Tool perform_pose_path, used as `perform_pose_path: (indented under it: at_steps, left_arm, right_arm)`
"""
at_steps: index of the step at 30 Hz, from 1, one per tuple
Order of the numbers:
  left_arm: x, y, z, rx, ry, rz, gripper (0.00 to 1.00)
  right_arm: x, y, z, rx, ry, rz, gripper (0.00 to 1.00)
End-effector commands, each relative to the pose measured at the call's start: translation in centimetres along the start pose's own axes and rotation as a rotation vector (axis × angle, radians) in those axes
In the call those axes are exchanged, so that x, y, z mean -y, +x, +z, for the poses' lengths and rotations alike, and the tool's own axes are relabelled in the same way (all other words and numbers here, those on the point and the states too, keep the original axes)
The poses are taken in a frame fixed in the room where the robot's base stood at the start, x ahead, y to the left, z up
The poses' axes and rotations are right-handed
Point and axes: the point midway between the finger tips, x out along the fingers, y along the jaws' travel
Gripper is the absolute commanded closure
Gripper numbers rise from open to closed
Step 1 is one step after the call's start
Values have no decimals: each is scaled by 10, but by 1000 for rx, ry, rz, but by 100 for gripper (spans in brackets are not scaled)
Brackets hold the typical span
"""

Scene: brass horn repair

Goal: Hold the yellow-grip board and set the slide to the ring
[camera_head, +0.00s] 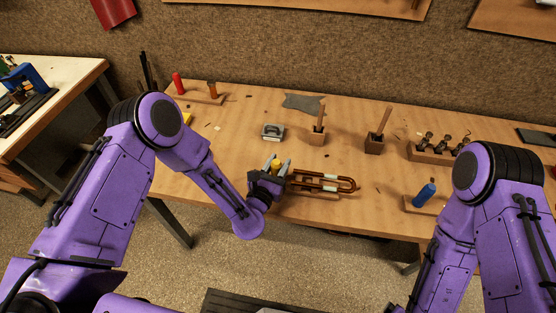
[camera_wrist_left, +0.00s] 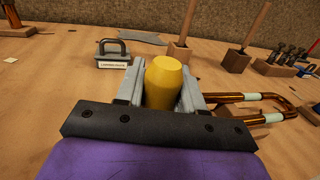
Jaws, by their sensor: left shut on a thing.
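My left gripper (camera_head: 272,170) is shut on the yellow grip (camera_head: 276,162) of the board at the table's front edge. In the left wrist view the yellow grip (camera_wrist_left: 166,82) stands upright between the two grey fingers. The board (camera_head: 318,195) lies on the table to the right of the gripper, mostly covered by the slide. The slide (camera_head: 340,184) is a copper-brown U-shaped tube with pale bands, its bend to the right. It also shows in the left wrist view (camera_wrist_left: 285,107). I cannot make out the ring. My right gripper is outside the frames; only my right arm shows.
A grey block with a handle (camera_head: 272,132) stands behind the board. Two wooden blocks with upright handles (camera_head: 317,136), (camera_head: 375,144) stand further right. A rack with dark tools (camera_head: 437,153) and a blue bottle-shaped grip (camera_head: 424,195) are at the right. Red and orange grips (camera_head: 178,83) stand back left.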

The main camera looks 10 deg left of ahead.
Motion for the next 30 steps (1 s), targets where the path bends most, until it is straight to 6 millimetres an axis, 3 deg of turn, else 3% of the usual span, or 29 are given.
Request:
perform_pose_path:
  at_steps: [25, 26, 27, 30]
  left_arm:
    - [0, 0, -8, 2, -2, 1, 100]
    - [0, 0, -8, 0, -1, 1, 53]
    - [0, 0, -8, 0, -1, 1, 41]
    - [0, 0, -8, 0, -1, 1, 41]
  right_arm:
    - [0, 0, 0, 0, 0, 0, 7]
    - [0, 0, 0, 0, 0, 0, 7]
    - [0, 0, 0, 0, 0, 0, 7]
    - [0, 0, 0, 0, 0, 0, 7]
